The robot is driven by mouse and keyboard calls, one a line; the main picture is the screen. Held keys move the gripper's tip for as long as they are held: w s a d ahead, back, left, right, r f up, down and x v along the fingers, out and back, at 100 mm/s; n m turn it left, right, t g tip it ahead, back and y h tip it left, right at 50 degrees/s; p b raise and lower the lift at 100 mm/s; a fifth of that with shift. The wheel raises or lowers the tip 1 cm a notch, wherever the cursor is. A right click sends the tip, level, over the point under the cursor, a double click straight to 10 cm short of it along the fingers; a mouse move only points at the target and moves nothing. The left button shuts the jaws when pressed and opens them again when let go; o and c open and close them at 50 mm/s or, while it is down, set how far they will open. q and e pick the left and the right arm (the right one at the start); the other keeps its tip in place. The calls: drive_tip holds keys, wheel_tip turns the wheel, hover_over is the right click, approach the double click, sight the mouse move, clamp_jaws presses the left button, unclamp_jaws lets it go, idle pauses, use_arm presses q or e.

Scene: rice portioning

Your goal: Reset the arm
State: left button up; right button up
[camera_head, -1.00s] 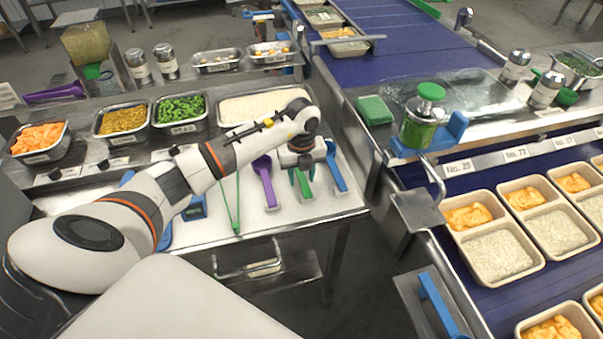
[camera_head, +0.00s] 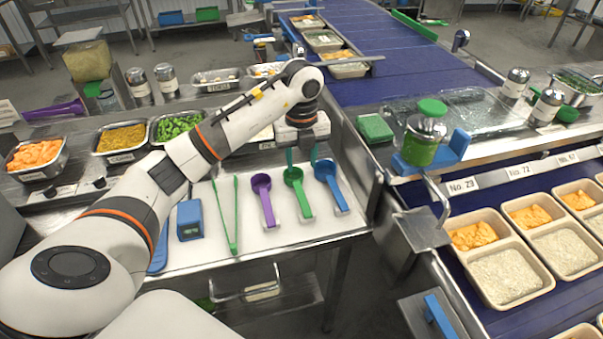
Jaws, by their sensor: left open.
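My left arm reaches in from the left, and its left gripper (camera_head: 301,157) is open and empty, with its fingers apart above the white board (camera_head: 230,252). Just below the gripper on the board lies a green scoop (camera_head: 294,177), with a blue scoop (camera_head: 325,170) to its right and a purple scoop (camera_head: 262,184) to its left. The gripper appears apart from the scoops. My arm hides most of the white rice tray behind it. My right gripper is not in view.
Green tongs (camera_head: 234,215) and a blue block-like holder (camera_head: 190,220) lie left of the scoops. Trays of orange food (camera_head: 35,156), corn (camera_head: 122,138) and peas (camera_head: 172,127) stand behind. On the right, a conveyor (camera_head: 490,295) carries filled containers.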

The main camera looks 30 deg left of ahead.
use_arm(q)
drive_tip(key=shift+r, duration=0.25)
idle(0.3)
